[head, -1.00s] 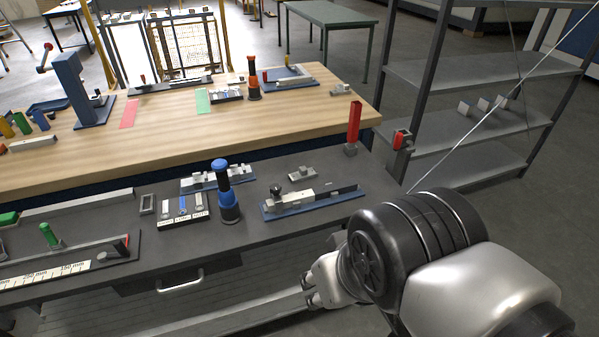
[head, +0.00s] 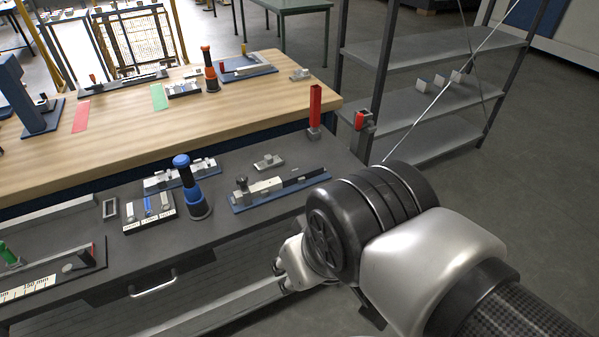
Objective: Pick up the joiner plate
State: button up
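No part is clearly marked as the joiner plate. A small grey metal plate with raised blocks (head: 268,162) lies on the dark bench top (head: 225,222), behind a blue-based fixture (head: 280,189), and may be it. A similar small grey part (head: 299,74) lies at the right end of the wooden bench. My gripper (head: 281,275) is in front of the dark bench, below and apart from the grey plate in the picture. Its fingers point left and are small and partly hidden by my wrist, so their opening does not show. I see nothing held.
A blue-and-black upright tool (head: 193,187) stands left of the fixture, by a tray of small parts (head: 148,213). A red upright post (head: 315,112) stands at the bench's right end. A grey shelf rack (head: 425,105) is at the right. Floor is clear between bench and rack.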

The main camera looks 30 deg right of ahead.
aim_at(270, 162)
jog(key=i+l, duration=0.35)
jog(key=l, duration=0.15)
jog(key=i+l, duration=0.75)
jog(key=l, duration=0.2)
jog(key=u, duration=0.05)
